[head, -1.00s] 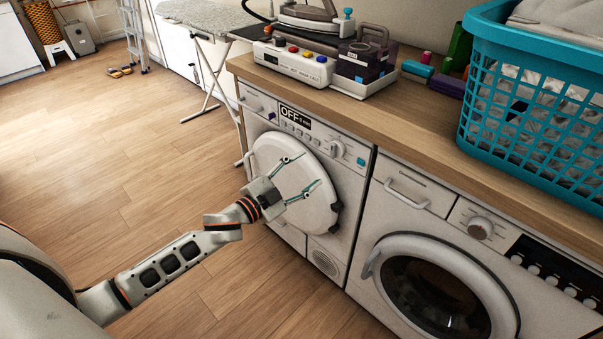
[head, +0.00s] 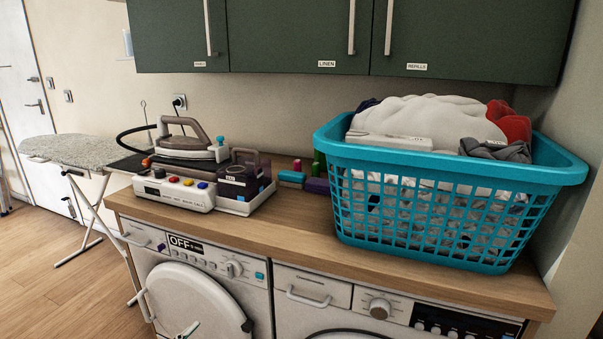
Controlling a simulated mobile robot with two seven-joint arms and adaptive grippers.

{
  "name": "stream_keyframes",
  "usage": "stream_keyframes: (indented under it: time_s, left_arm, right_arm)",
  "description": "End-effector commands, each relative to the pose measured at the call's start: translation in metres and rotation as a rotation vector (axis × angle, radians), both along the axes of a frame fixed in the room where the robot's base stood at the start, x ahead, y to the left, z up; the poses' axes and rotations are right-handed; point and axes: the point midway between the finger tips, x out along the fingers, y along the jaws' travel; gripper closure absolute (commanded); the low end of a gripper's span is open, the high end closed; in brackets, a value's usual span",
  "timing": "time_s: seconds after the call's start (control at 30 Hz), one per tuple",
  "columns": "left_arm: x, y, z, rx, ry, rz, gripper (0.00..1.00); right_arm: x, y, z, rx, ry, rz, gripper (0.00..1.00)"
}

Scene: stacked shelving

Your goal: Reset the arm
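Only a fingertip of my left gripper (head: 188,330) shows at the bottom edge of the head view, in front of the white round door (head: 195,297) of the left washing machine. The rest of that gripper and its arm is out of frame, so its opening cannot be seen. My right gripper is not in view.
A wooden counter (head: 300,235) spans both machines. It bears a turquoise laundry basket (head: 430,215) full of clothes and an iron (head: 190,140) on its station. Green cabinets (head: 300,35) hang above. An ironing board (head: 75,150) stands left; floor (head: 40,250) shows lower left.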

Motion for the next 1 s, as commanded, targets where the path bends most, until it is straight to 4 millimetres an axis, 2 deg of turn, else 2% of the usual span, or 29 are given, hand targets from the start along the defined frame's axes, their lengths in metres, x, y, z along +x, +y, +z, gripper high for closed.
stream_keyframes:
  time_s: [0.03,0.17,0.3,0.4,0.5,0.6,0.67,1.0]
  left_arm:
    - [-0.023,-0.006,-0.004,-0.041,0.050,0.021,0.47]
    - [-0.084,-0.018,-0.038,-0.125,0.198,0.075,0.47]
    - [-0.154,-0.029,-0.069,-0.204,0.358,0.138,0.47]
    - [-0.197,-0.035,-0.084,-0.247,0.453,0.177,0.47]
    - [-0.229,-0.039,-0.095,-0.274,0.522,0.208,0.47]
    - [-0.247,-0.041,-0.101,-0.290,0.559,0.224,0.47]
    - [-0.252,-0.042,-0.103,-0.294,0.570,0.228,0.47]
    - [-0.252,-0.042,-0.103,-0.294,0.570,0.228,0.47]
  right_arm:
    - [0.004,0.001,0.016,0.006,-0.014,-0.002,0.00]
    - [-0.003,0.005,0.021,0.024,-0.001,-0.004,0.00]
    - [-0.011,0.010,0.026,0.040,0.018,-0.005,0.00]
    - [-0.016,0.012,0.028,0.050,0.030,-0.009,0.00]
    - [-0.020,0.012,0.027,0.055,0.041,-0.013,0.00]
    - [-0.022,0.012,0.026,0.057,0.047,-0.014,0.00]
    - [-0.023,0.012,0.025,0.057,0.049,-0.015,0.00]
    - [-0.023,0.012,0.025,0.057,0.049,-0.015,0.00]
